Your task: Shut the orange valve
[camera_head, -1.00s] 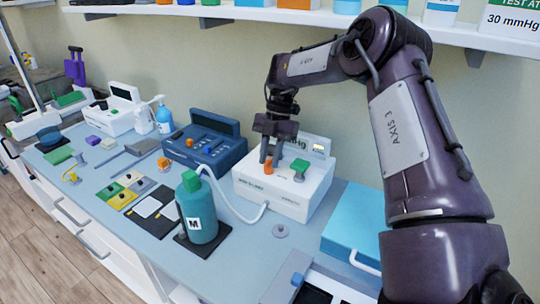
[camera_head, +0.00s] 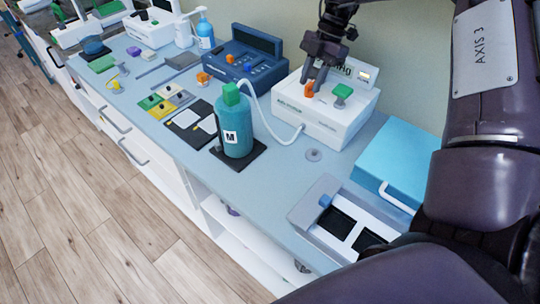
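The orange valve (camera_head: 309,91) is a small knob on top of the white box (camera_head: 315,122) against the wall. My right gripper (camera_head: 313,84) points down at the orange valve from above, with its fingertips right at it. The fingers partly hide the valve, and I cannot tell whether they are closed on it or only beside it. A green valve (camera_head: 342,92) stands on the same box, just right of the orange one. My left gripper is not in view.
A dark blue unit (camera_head: 240,68) is to the left, a light blue box (camera_head: 398,155) to the right. A grey tray (camera_head: 315,205) is at the front edge.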

